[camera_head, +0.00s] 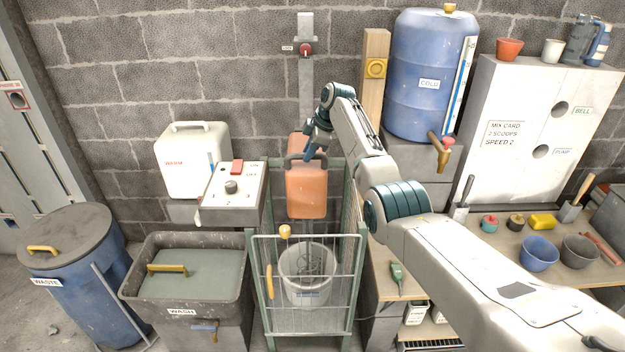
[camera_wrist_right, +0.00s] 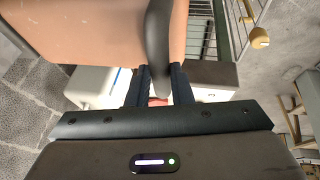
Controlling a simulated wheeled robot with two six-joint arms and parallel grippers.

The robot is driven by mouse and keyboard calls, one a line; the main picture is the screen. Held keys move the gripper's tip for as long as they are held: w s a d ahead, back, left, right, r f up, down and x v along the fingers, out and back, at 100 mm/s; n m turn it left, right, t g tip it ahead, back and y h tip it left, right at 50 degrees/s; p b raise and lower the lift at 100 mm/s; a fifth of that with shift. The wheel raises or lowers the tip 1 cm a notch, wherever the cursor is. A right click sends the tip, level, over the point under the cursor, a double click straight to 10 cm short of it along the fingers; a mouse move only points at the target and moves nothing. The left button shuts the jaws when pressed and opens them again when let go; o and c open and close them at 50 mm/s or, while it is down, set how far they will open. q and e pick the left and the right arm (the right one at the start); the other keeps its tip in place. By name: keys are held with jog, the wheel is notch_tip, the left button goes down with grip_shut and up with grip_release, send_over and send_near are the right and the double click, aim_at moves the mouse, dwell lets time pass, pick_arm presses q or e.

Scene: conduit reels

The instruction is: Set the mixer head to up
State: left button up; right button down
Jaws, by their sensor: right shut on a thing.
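The mixer head (camera_head: 306,190) is an orange block low on a grey upright rail (camera_head: 306,90), in front of the brick wall. Its dark handle (camera_head: 293,160) sticks out near its upper part. My right gripper (camera_head: 312,150) is shut on this handle. In the right wrist view the handle (camera_wrist_right: 158,35) runs between the two dark fingers (camera_wrist_right: 160,85), and the orange body (camera_wrist_right: 90,35) fills the upper left. A red knob (camera_head: 305,50) sits on the rail well above the head. My left gripper is out of view.
Below the head, a grey bucket (camera_head: 308,285) with wire loops inside stands in a mesh cage (camera_head: 262,310). A switch box (camera_head: 235,200) is at left. A wooden post (camera_head: 374,100) and blue drum (camera_head: 425,85) are at right. The rail above the head looks clear.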

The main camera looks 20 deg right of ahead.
notch_tip(320, 180, up, 15)
jog(key=p, duration=0.5)
jog(key=shift+w+d, duration=0.1)
jog(key=shift+w, duration=0.05)
jog(key=c, duration=1.3)
grip_release()
jog(key=shift+s+f, duration=0.1)
jog(key=shift+s, duration=0.1)
